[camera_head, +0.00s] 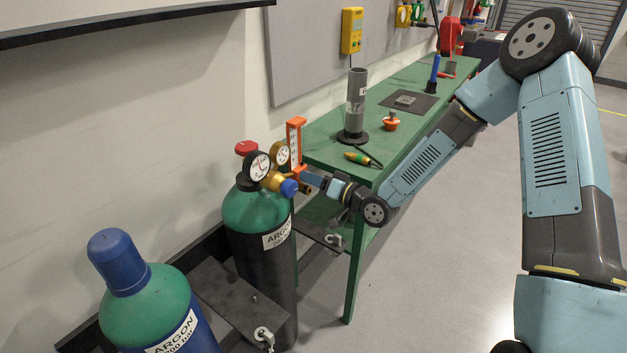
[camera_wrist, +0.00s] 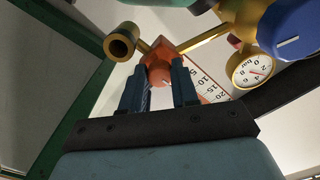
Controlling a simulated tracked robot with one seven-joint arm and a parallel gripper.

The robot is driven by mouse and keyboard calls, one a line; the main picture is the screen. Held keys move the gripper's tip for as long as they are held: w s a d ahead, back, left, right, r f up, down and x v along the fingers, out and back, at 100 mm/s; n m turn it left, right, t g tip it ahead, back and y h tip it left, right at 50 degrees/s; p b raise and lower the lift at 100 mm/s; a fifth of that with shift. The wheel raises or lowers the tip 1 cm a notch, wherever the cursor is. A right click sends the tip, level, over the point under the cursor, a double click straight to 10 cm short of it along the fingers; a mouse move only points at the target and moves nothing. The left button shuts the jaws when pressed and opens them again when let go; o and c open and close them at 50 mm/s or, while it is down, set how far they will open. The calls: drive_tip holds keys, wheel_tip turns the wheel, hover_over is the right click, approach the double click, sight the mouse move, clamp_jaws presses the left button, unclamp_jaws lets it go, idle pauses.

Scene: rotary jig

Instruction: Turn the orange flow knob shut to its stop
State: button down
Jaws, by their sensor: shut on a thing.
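The orange flow knob (camera_wrist: 159,72) sits between my gripper's two fingers in the wrist view, at the base of the orange flowmeter. My gripper (camera_wrist: 160,85) is shut on it, with one dark blue finger on each side. In the head view my gripper (camera_head: 306,178) reaches in from the right, below the orange flowmeter (camera_head: 295,145); the knob itself is hidden there. The flowmeter's white scale (camera_wrist: 205,84) shows behind the right finger. The knob's turn angle cannot be told.
The blue regulator knob (camera_head: 289,187) and gauges (camera_head: 258,166) are close beside my gripper. A brass outlet (camera_wrist: 121,41) lies left of the flow knob. The green argon cylinder (camera_head: 252,210) stands below; another (camera_head: 150,300) is nearer. The green bench (camera_head: 345,150) is behind my forearm.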

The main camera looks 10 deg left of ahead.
drive_tip(key=c, duration=0.9)
unclamp_jaws()
drive_tip(key=shift+o, duration=0.2)
drive_tip(key=shift+d, duration=0.1)
drive_tip(key=v, duration=1.3)
drive_tip(key=shift+d, duration=0.3)
drive_tip(key=shift+f, duration=0.1)
